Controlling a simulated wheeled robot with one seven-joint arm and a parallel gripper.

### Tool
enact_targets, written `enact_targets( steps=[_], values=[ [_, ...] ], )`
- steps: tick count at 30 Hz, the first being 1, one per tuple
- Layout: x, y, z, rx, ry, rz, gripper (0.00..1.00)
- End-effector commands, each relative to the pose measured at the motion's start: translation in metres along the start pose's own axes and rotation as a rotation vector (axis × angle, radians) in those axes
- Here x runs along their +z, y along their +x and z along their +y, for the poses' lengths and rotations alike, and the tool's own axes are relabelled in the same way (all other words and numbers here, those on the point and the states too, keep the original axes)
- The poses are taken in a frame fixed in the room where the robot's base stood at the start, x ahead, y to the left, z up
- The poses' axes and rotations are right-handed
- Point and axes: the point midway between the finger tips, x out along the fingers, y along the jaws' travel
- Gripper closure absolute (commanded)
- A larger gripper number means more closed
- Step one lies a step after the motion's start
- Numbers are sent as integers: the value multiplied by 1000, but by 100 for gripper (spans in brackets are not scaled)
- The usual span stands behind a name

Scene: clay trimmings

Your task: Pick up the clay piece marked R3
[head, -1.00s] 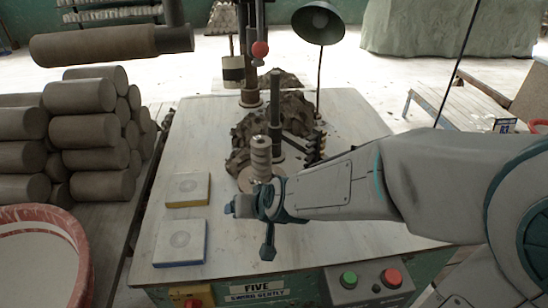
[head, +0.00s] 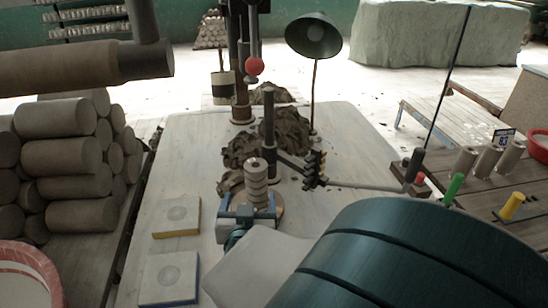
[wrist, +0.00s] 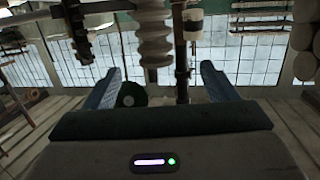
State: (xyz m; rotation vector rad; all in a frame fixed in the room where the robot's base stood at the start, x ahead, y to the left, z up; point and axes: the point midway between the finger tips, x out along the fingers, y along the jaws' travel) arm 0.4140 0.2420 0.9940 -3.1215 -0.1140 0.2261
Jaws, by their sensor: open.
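A ribbed, pale brown clay piece (head: 257,187) stands upright on a round base on the worktable. No R3 mark is readable on it. My gripper (head: 248,211) is low at the near side of this piece, with its blue fingers apart. In the wrist view, my gripper (wrist: 160,82) is open, and the ribbed piece (wrist: 154,36) shows upright ahead, between the fingers in the picture. I cannot tell whether the fingers touch it or reach past its sides. My arm hides part of the table in front.
Brown clay lumps (head: 283,130) lie behind the ribbed piece. A dark post with a horizontal arm (head: 315,170) stands close to its right. Yellow-edged (head: 177,216) and blue-edged (head: 168,278) slabs lie left. Clay cylinders (head: 62,155) are stacked further left.

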Motion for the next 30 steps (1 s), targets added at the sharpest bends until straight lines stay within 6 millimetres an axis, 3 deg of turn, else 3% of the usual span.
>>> enact_targets(
  steps=[6, 15, 30],
  values=[
    [-14, -9, -3, 22, -14, 87, 21],
    [-27, -1, 0, 33, -16, 113, 21],
    [-16, 24, 7, 23, -16, 95, 21]
  ],
)
